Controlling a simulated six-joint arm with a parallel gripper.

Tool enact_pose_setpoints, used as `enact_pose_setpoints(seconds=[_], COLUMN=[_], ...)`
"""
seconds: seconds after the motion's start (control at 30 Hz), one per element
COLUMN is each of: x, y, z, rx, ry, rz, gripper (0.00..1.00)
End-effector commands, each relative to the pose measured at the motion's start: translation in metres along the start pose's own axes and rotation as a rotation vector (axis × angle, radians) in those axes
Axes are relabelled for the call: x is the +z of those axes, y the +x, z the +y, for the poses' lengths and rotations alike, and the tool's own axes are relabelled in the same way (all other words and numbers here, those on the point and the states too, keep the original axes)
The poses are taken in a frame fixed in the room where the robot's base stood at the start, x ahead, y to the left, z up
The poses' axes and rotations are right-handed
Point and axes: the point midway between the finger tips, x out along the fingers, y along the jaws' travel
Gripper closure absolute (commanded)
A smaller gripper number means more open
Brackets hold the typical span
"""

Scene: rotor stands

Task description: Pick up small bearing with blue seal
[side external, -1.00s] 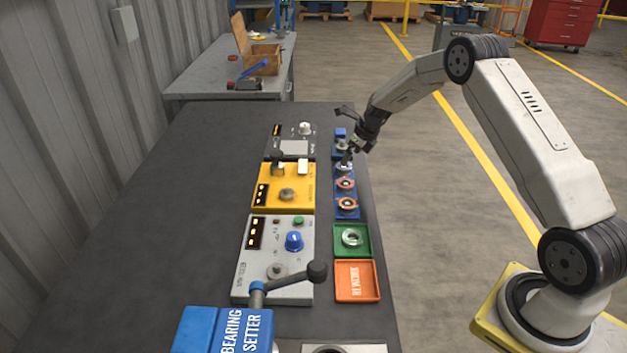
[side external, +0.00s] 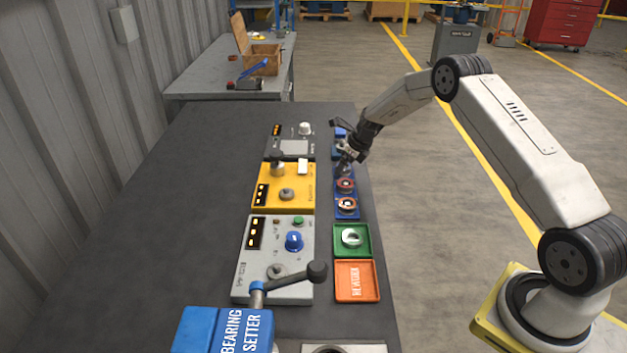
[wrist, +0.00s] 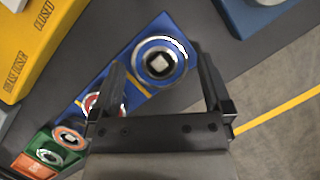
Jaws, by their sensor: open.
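In the wrist view, the small bearing with a blue seal (wrist: 183,62) is a silver ring with blue inside it and a pale square peg at its centre. It sits flat at the end of the blue tray (wrist: 132,73). My gripper (wrist: 159,66) is open. Its fingers show left and right of the bearing, with a visible gap on each side; I cannot tell how far above it they are.
A green tray (side external: 366,250) holds a silver ring, and an orange tray (side external: 357,296) looks empty. Yellow (side external: 300,203) and grey (side external: 245,290) boxes stand left.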

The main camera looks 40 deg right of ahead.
Motion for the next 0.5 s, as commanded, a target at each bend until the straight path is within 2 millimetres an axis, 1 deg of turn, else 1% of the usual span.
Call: enact_pose_setpoints(seconds=[0.03,0.07,0.1,0.17,0.2,0.27,0.3,0.33,0.5], x=[0.0000,0.0000,0.0000,0.0000,-0.0001,-0.0001,-0.0001,-0.0001,0.0003], y=[-0.0001,-0.0001,-0.0002,-0.0002,-0.0002,-0.0002,-0.0002,-0.0002,-0.0006], z=[0.0000,0.0000,-0.0001,-0.0001,0.0000,-0.0001,-0.0001,-0.0001,-0.0003], rx=[0.000,0.000,0.000,0.000,0.000,0.000,0.000,0.000,-0.001], ry=[0.000,0.000,0.000,0.000,0.000,0.000,0.000,0.000,0.000], rz=[0.000,0.000,0.000,0.000,0.000,0.000,0.000,0.000,-0.001], gripper=[0.00,0.06,0.19,0.38,0.51,0.70,0.83,0.91,0.91])
